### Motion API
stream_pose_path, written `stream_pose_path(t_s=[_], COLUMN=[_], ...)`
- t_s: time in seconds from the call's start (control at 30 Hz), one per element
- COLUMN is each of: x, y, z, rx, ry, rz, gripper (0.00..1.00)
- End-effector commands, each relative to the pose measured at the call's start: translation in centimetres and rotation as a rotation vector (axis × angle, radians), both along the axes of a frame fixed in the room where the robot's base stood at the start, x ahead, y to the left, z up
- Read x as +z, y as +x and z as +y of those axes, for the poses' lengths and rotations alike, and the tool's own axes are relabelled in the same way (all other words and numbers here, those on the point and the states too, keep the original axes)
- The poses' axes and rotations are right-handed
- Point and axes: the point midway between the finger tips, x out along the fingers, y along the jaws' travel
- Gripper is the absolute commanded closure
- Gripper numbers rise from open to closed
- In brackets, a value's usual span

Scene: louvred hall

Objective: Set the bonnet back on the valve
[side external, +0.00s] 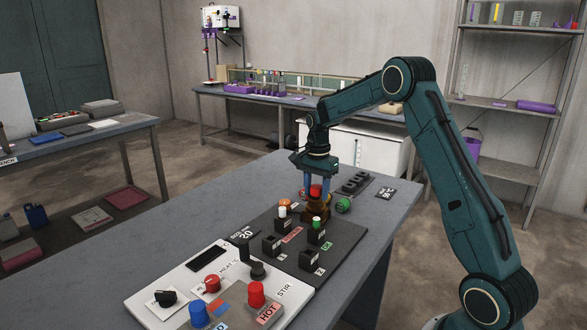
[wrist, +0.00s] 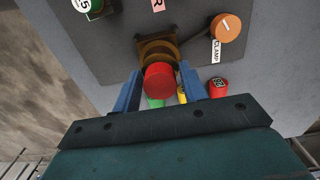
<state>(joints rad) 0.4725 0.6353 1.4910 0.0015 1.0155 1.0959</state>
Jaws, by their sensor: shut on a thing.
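The brown, brass-like valve (side external: 314,212) stands on the dark panel on the table, below my gripper (side external: 316,196). Its square base also shows in the wrist view (wrist: 143,47). The red-topped bonnet (side external: 316,189) is between my two blue fingers, right over the valve. In the wrist view, the bonnet's round red top (wrist: 159,82) covers part of the brown rings behind it. My gripper (wrist: 161,72) is shut on it, one finger on each side. I cannot tell whether the bonnet touches the valve, as the fingers and red top hide the joint.
A green round knob (side external: 343,205) stands close to the right of the valve. An orange CLAMP knob (wrist: 229,27) is also near. Several black switch blocks (side external: 271,246) stand in front. A white control box (side external: 215,285) with knobs is at the near edge. Bare tabletop (side external: 150,232) lies left.

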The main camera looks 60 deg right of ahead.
Motion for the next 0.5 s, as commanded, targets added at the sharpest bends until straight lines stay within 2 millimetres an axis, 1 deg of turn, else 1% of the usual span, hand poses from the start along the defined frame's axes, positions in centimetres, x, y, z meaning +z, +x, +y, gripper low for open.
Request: stream_pose_path(t_s=[0.37,0.4,0.47,0.5], x=[-0.17,-0.17,-0.17,-0.17], y=[0.03,0.03,0.03,0.03], z=[-0.02,-0.02,-0.02,-0.01], rx=[0.000,0.000,0.000,0.000], ry=[-0.001,-0.001,-0.001,-0.001], rz=[-0.002,-0.002,-0.002,-0.002], gripper=[1.00,0.56,0.44,0.36])
